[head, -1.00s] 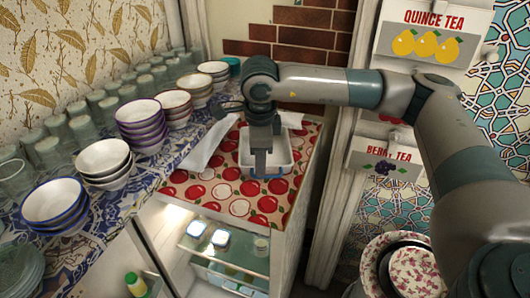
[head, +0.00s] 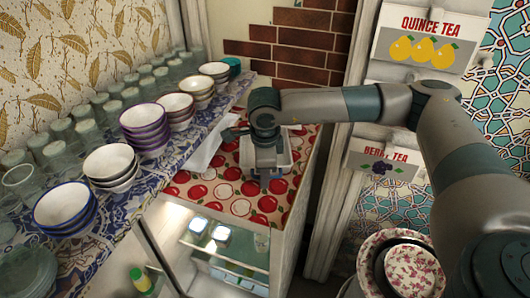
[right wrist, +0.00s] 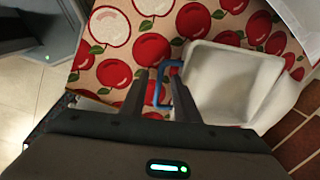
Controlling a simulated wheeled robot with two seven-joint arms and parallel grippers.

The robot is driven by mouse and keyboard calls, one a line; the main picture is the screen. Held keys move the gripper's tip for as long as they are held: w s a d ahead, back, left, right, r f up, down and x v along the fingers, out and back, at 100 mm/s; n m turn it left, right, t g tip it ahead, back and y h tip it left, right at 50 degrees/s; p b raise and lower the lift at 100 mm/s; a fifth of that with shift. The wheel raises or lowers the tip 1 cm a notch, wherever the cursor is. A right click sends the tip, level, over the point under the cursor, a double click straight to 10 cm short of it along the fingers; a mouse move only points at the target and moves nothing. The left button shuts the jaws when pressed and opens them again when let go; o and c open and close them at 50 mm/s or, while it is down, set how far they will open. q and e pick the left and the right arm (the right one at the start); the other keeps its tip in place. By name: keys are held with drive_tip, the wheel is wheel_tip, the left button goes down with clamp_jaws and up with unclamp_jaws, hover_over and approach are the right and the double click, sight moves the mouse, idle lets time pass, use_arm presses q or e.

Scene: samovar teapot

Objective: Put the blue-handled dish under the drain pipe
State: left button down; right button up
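The dish (right wrist: 232,82) is a white rectangular tray with a blue handle (right wrist: 158,88) on its left side in the right wrist view. It rests on the red apple-patterned cloth. In the head view the dish (head: 284,158) is partly hidden behind my right gripper (head: 264,184). In the right wrist view my right gripper (right wrist: 160,76) is open. Its fingers stand apart on either side of the handle, with a gap showing; I cannot tell if either touches it. My left gripper is not in view. No drain pipe is visible.
The apple-patterned cloth (head: 205,190) covers a fridge-like cabinet with lit shelves (head: 222,245). Stacked bowls (head: 145,125) and several glasses line the patterned shelf at left. Tea boxes (head: 430,38) hang at right, above flowered bowls (head: 412,272). A brick wall stands behind the cloth.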

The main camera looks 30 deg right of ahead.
clamp_jaws()
drive_tip(key=shift+r, duration=0.15)
drive_tip(key=shift+r+b, duration=0.45)
drive_tip(key=shift+b, duration=0.1)
drive_tip(key=r, duration=0.1)
drive_tip(key=r+b, duration=0.1)
drive_tip(key=s+r+b, duration=0.1)
drive_tip(key=shift+d+r, duration=0.1)
drive_tip(key=shift+d, duration=0.2)
drive_tip(key=s+d+r+b, duration=0.4)
drive_tip(key=s+d+r, duration=0.1)
drive_tip(key=s, duration=0.4)
drive_tip(key=shift+d+r, duration=0.3)
drive_tip(key=shift+r, duration=0.55)
